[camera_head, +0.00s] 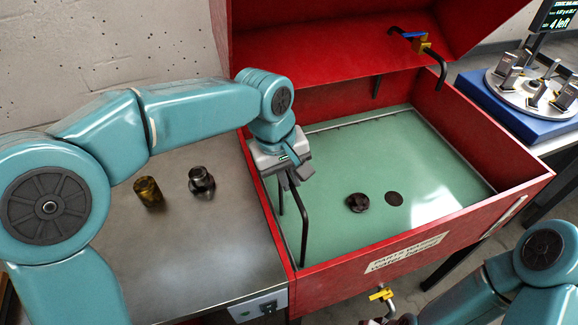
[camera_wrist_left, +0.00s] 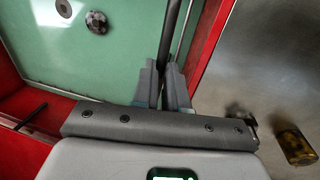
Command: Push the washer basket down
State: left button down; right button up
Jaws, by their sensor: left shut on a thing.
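The red parts washer (camera_head: 420,232) stands open with green liquid (camera_head: 330,170) in its tub. My left gripper (camera_head: 288,182) is over the tub's left side, pointing down, shut on a black bent rod handle (camera_head: 304,228). The wrist view shows the rod (camera_wrist_left: 178,45) between the two fingers (camera_wrist_left: 168,88). My right gripper is out of view.
A dark flat disc (camera_head: 394,198) lies beside the round part. A brass cylinder (camera_head: 149,191) and a steel part (camera_head: 201,181) stand on the metal bench (camera_head: 190,255) at left. The red lid (camera_head: 330,45) is raised behind.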

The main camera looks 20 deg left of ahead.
pick_arm(q)
notch_tip(320, 180, down, 7)
jog(key=b, duration=0.3)
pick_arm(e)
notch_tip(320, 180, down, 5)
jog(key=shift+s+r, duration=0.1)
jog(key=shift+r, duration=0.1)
pick_arm(q)
jog(key=shift+s+b, duration=0.1)
jog(key=shift+b, duration=0.2)
jog(key=c, duration=1.2)
grip_release()
jog(key=shift+o, duration=0.2)
jog(key=shift+w+f, duration=0.1)
jog(key=shift+w, duration=0.1)
notch_tip(320, 180, up, 16)
jog(key=s+a+p, duration=0.1)
jog(key=a+p, duration=0.1)
jog(key=p, duration=0.1)
jog(key=shift+s+a, duration=0.35)
jog(key=shift+s, duration=0.05)
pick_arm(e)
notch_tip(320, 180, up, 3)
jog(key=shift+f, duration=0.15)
pick_arm(q)
jog(key=shift+s, duration=0.1)
